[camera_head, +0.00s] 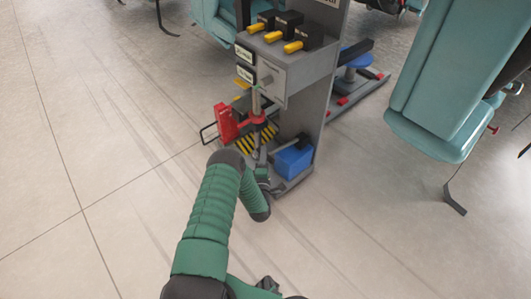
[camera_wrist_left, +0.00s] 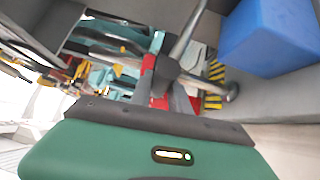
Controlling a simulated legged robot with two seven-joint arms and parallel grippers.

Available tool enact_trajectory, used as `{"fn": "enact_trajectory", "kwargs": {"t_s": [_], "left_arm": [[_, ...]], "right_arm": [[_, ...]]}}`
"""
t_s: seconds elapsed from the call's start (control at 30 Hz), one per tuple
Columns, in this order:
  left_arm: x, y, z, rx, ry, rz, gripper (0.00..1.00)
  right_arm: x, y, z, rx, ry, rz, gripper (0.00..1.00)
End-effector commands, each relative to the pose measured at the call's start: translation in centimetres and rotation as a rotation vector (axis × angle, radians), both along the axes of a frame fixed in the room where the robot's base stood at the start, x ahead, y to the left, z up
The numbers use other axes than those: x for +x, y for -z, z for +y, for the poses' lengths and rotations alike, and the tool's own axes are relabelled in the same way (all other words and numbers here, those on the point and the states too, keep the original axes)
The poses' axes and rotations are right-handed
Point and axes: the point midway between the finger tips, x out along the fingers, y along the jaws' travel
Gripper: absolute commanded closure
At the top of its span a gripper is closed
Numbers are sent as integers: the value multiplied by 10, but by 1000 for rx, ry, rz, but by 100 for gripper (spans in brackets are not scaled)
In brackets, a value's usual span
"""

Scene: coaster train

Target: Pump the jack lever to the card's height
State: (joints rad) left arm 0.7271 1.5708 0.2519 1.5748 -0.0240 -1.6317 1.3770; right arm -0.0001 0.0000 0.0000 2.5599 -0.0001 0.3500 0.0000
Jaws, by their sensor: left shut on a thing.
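The red jack (camera_head: 257,119) stands on the lower part of a grey stand (camera_head: 323,100), below a vertical metal rod (camera_head: 256,100). In the left wrist view, a metal bar (camera_wrist_left: 189,36) runs down to the jaws of my left gripper (camera_wrist_left: 172,88). My left gripper (camera_head: 262,176) is low at the front of the stand, shut on what looks like the jack lever; my own arm partly hides it. Two small dark-framed cards (camera_head: 244,54) are on the stand's left side; their writing is too small to read. My right gripper is not in view.
A blue box (camera_head: 293,160) sits on the stand's base, close right of my left gripper. A red block (camera_head: 225,122) is left of the jack. Yellow-handled black items (camera_head: 272,37) lie on the upper shelf. Teal seats (camera_head: 440,100) stand at right; the floor at left is clear.

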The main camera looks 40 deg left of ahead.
Motion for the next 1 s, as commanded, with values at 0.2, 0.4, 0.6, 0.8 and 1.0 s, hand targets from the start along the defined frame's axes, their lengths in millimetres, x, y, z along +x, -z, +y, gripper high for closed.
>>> {"fn": "enact_trajectory", "kwargs": {"t_s": [0.2, 0.4, 0.6, 0.8, 1.0], "left_arm": [[6, 5, -9, -7, 23, 3, 100], [6, 4, -9, -7, 22, 1, 100], [5, 4, -8, -6, 20, 1, 60], [3, 3, -6, -4, 13, 1, 50], [0, 2, -6, -3, 11, 2, 50]], "right_arm": [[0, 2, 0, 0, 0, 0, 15], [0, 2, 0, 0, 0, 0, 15], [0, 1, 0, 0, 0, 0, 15], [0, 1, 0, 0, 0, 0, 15], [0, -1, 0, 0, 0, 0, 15]]}}
